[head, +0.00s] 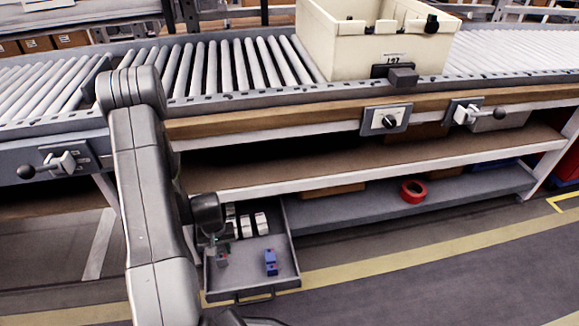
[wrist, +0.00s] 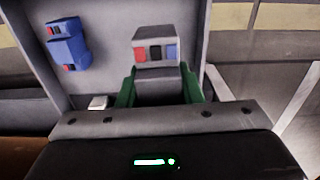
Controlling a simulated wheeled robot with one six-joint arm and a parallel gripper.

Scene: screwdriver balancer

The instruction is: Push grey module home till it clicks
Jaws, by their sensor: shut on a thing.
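The grey module (wrist: 156,48) has a face with red, black and blue patches. It sits between the two green fingers of my gripper (wrist: 160,82) in the wrist view, and the fingers are shut on it. In the head view, my gripper (head: 214,240) is low over the left part of an open grey drawer (head: 250,282), with the grey module (head: 222,258) just below it. The module's underside is hidden, so I cannot tell whether it rests on the drawer floor. No slot for it is clearly visible.
A blue module (head: 271,262) lies in the drawer to the right; it also shows in the wrist view (wrist: 68,46). Several white modules (head: 246,224) stand at the drawer's back. A shelf (head: 330,168) is above. A red tape roll (head: 413,191) lies on the lower shelf.

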